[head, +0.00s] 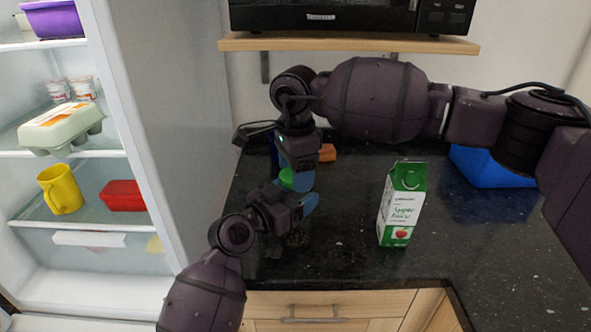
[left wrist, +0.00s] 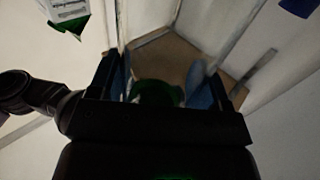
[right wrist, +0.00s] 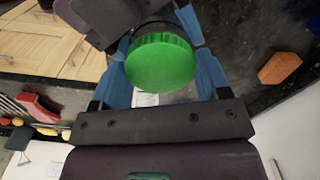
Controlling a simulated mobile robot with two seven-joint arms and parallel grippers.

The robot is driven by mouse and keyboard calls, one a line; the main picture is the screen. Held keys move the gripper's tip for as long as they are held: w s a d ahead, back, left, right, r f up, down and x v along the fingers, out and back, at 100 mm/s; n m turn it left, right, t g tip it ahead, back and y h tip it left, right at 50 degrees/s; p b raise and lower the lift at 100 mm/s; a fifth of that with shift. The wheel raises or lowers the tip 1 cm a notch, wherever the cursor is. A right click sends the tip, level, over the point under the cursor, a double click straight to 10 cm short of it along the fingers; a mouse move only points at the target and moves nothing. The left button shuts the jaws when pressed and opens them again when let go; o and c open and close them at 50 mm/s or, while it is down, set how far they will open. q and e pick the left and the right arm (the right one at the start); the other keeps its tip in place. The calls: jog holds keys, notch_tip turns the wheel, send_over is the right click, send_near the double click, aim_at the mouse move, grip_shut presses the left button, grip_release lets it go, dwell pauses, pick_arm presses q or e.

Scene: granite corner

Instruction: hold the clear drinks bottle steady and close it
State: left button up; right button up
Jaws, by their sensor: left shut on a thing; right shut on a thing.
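A green cap (head: 287,180) shows between my two grippers over the counter in the head view. In the right wrist view the round, ribbed cap (right wrist: 160,62) lies between the blue fingers of my right gripper (head: 292,176), which is shut on it from above. My left gripper (head: 303,202) comes in low from the left, just beneath the right one, and is shut on the bottle. The clear bottle is almost wholly hidden by the grippers. In the dim left wrist view a dark green round shape (left wrist: 158,94) sits between the left fingers. I cannot tell how the cap sits on the neck.
A green and white juice carton (head: 402,205) stands on the dark counter (head: 350,258) to the right. An orange block (head: 327,152) lies behind the grippers. A blue bin (head: 490,166) is at the back right. The open fridge (head: 85,150) is at the left. A shelf (head: 350,43) with a microwave hangs above.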

jog(key=shift+m, duration=1.6)
jog(key=o, duration=1)
jog(key=shift+r, duration=0.1)
jog(key=shift+r, duration=2.2)
jog(key=shift+c, duration=0.4)
